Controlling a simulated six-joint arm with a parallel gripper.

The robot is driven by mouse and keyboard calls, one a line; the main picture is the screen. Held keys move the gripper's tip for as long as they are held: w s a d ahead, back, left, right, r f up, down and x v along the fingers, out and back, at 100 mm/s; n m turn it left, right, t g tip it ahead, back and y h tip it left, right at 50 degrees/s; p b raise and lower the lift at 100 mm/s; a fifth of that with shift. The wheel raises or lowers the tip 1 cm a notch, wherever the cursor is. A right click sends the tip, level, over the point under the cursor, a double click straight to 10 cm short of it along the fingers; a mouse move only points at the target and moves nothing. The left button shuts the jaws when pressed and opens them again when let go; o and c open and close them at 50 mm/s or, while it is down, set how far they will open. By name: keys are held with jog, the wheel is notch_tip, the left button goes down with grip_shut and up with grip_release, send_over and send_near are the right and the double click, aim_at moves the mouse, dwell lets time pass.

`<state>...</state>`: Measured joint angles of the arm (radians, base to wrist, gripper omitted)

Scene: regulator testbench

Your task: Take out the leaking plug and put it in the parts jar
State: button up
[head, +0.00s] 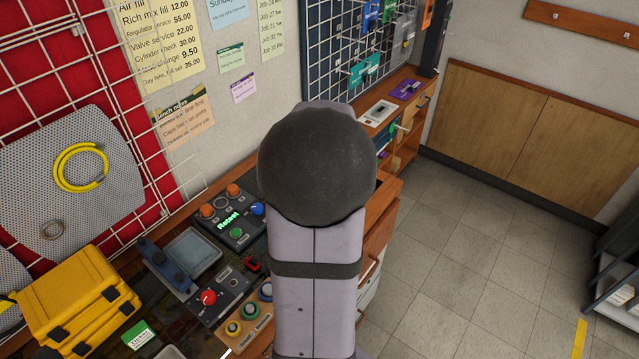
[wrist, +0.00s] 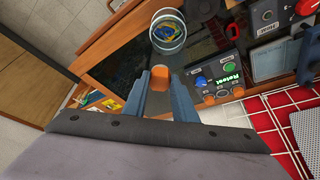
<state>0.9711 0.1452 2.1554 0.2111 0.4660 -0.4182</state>
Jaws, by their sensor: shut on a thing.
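My gripper (wrist: 160,88) is shut on an orange plug (wrist: 160,76) in the wrist view, with the plug between its two blue-grey fingertips. The plug is clear of the test panel (wrist: 218,78). A round clear jar (wrist: 168,32) stands beyond the fingertips, with blue and yellow bits inside. The test panel also shows in the head view (head: 222,222), with a lit "Retest" sign and orange, blue and green round fittings. My arm hides the gripper, the held plug and the jar in the head view.
A box with a red knob (head: 208,297), a blue-grey tray (head: 192,259), a yellow case (head: 80,305) and a wooden strip of coloured knobs (head: 247,325) crowd the bench. Dark bench top lies around the jar. The floor (head: 470,260) is open on the right.

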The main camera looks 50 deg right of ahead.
jog(key=shift+w+d+r+n, duration=0.1)
jog(key=shift+w+d+n, duration=0.05)
jog(key=shift+d+n, duration=0.35)
jog(key=shift+n+y, duration=0.4)
jog(key=shift+n, duration=0.1)
notch_tip(320, 180, down, 6)
jog(key=b, duration=0.4)
jog(key=shift+b, duration=0.35)
jog(key=o, duration=1.1)
jog(key=shift+r+t, duration=0.15)
jog(key=shift+t, duration=0.15)
